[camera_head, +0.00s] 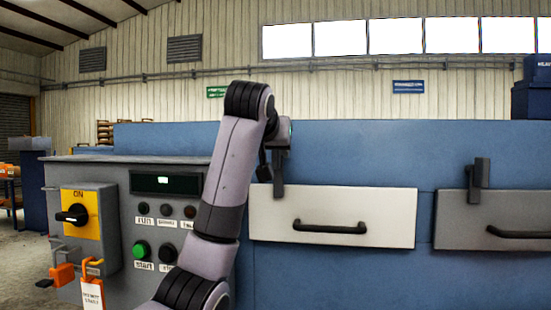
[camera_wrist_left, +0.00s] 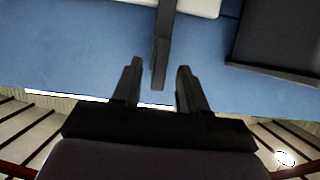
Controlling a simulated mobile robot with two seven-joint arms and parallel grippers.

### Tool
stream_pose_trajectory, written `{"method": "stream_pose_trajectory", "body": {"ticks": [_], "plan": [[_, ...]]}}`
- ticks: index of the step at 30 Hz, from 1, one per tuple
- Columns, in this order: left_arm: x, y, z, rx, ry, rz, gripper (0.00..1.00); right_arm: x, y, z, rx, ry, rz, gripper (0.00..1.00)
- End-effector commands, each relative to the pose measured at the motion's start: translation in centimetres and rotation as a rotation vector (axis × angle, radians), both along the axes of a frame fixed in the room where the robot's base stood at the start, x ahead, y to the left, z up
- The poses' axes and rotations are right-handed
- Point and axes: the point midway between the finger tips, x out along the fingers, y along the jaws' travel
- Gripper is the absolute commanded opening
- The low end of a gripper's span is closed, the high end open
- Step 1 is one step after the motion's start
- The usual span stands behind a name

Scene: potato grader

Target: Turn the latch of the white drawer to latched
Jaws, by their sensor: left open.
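The white drawer (camera_head: 378,207) is set in the blue machine and looks shut, with a dark bar handle (camera_head: 330,228). Its dark latch (camera_head: 278,188) is at the drawer's upper left edge, partly hidden by my gripper in the head view. The latch looks upright, overlapping the drawer front. My left gripper (camera_head: 270,165) is at the latch. In the left wrist view, its two fingers (camera_wrist_left: 160,66) are open, one on each side of the latch bar (camera_wrist_left: 164,30), with visible gaps. The white drawer's edge (camera_wrist_left: 198,6) shows at the top there. My right gripper is out of view.
A grey drawer (camera_head: 515,215) with its own upright latch (camera_head: 480,176) is to the right. A control panel (camera_head: 150,190) with buttons, a yellow switch (camera_head: 80,213) and orange padlocks (camera_head: 63,273) is to the left. My left arm crosses in front of the panel's right side.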

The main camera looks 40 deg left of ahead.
Motion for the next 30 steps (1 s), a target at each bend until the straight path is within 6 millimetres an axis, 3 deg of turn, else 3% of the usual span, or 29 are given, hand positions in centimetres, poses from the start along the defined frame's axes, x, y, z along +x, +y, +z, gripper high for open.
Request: {"method": "stream_pose_trajectory", "body": {"ticks": [8, 30], "plan": [[-2.5, -1.3, 1.1, 0.001, 0.0, 0.0, 0.43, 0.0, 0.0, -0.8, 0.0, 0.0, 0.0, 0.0], [-2.6, -1.3, 1.2, 0.0, 0.001, 0.0, 0.43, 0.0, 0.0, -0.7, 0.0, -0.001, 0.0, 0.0]]}}
